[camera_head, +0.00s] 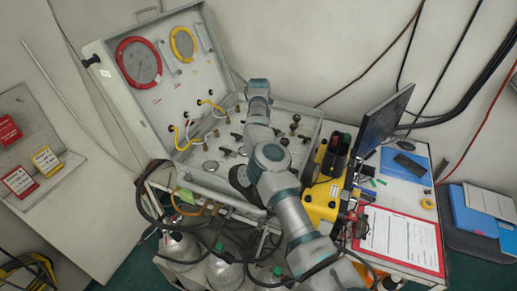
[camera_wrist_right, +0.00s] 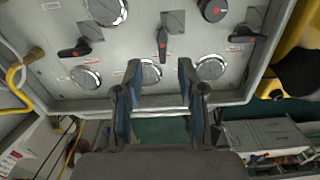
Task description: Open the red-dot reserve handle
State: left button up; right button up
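The air panel (camera_head: 205,172) is the floor of an open grey case. In the right wrist view, its face (camera_wrist_right: 125,47) carries several black handles with red dots: a left handle (camera_wrist_right: 76,49) lying sideways, a middle handle (camera_wrist_right: 162,45) standing upright, and a right handle (camera_wrist_right: 241,34) lying sideways. A round black knob (camera_wrist_right: 213,10) is at the top. I cannot tell which is the reserve handle. My right gripper (camera_wrist_right: 159,75) is open and empty, its fingertips just below the middle handle in the picture and apart from it. My left gripper is not in view.
Right of the case are a yellow box (camera_head: 322,199), a monitor (camera_head: 385,118) and a red clipboard (camera_head: 402,240). Gas cylinders (camera_head: 224,270) stand below.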

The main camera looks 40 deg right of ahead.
jog(key=shift+d+r, duration=0.15)
jog(key=shift+r, duration=1.2)
jog(key=shift+r, duration=0.1)
